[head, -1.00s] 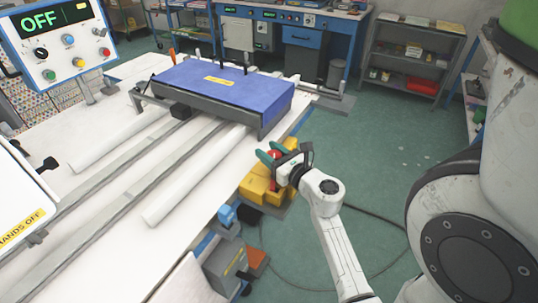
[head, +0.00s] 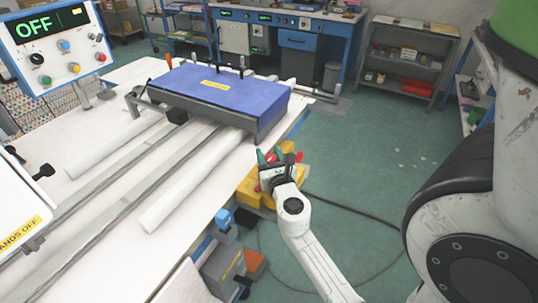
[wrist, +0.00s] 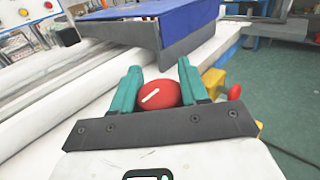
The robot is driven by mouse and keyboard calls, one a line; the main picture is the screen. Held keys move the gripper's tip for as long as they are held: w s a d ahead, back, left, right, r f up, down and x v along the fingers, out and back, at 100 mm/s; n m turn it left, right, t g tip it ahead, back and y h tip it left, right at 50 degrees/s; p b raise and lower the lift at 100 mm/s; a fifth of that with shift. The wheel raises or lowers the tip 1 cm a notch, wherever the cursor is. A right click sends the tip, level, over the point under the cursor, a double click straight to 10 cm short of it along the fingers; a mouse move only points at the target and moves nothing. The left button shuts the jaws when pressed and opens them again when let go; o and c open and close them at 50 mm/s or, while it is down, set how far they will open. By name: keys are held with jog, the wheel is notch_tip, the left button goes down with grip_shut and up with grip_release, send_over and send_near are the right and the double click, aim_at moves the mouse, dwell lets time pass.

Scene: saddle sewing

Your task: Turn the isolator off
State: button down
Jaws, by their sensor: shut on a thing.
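A round red knob with a white bar mark (wrist: 158,94) sits between the green fingers of my gripper (wrist: 157,85) in the wrist view. The gripper is shut on it, one finger on each side. The white bar slants up to the right. In the head view my gripper (head: 274,156) is at the table's right edge, by yellow housings (head: 250,192), and largely hides the knob. A second red part (wrist: 235,92) stands just right of the fingers, near a yellow block (wrist: 213,80). Which housing carries the gripped knob is hard to tell.
A control box (head: 52,45) at the back left shows OFF. A blue padded block (head: 215,95) on a grey frame lies on the white table (head: 105,215). A blue unit (head: 224,217) and cables are below the edge. Green floor (head: 350,170) is open to the right.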

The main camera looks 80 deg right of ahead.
jog(key=shift+w+r, duration=0.1)
jog(key=shift+r, duration=0.25)
jog(key=c, duration=0.9)
grip_release()
jog(key=o, duration=0.3)
jog(key=shift+f, duration=0.2)
jog(key=shift+o, duration=0.2)
jog(key=shift+s+a+f, duration=0.15)
jog(key=shift+s+a, duration=0.15)
jog(key=shift+a, duration=0.1)
jog(key=b+v, duration=0.2)
jog(key=v, duration=0.8)
